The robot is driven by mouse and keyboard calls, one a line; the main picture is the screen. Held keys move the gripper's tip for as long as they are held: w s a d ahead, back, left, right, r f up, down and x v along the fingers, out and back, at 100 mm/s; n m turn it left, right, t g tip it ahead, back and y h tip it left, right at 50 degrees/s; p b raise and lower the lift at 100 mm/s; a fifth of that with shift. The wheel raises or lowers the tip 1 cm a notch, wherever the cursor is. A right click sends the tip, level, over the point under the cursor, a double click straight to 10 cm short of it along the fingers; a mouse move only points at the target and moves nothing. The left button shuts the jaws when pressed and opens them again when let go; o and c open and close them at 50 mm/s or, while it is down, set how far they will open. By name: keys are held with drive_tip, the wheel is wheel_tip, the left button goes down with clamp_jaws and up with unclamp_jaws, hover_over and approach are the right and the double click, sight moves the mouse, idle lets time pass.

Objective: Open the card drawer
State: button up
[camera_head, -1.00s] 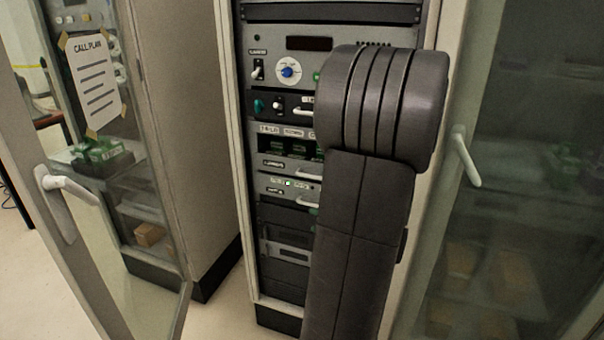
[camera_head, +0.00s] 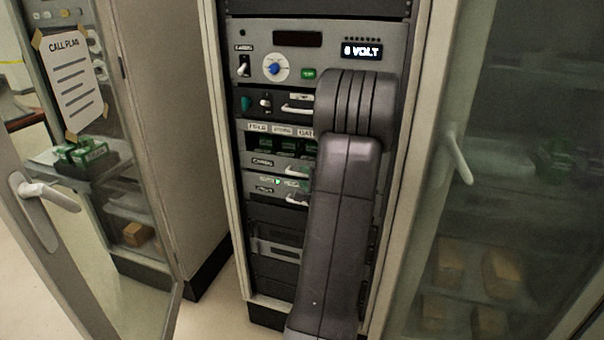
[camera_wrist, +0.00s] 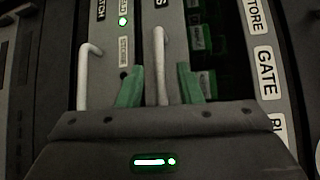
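The card drawer (camera_head: 272,154) is in the middle of the rack, with green cards in its openings and a small label at its lower left. Its front looks flush with the rack. Its white handle (camera_head: 297,172) shows just left of my arm. In the wrist view, my gripper (camera_wrist: 160,68) has its two green fingers apart, one on each side of a white bar handle (camera_wrist: 160,45). A gap shows between the handle and each finger. In the head view my arm hides the gripper.
Another drawer (camera_head: 266,187) with a lit green light is just below; its white handle (camera_wrist: 86,75) is left of my fingers in the wrist view. An open glass door (camera_head: 100,250) stands left, another glass door (camera_head: 520,190) right.

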drive_tip(key=shift+x, duration=1.3)
clamp_jaws()
drive_tip(key=shift+s, duration=0.1)
drive_tip(key=s+a+b, duration=0.4)
drive_tip(key=s+b, duration=0.3)
drive_tip(key=s, duration=0.6)
drive_tip(key=s+a+b, duration=0.4)
drive_tip(key=s+b, duration=0.2)
drive_tip(key=s, duration=0.7)
drive_tip(key=shift+s+a+b, duration=0.3)
drive_tip(key=shift+s+b, duration=0.05)
unclamp_jaws()
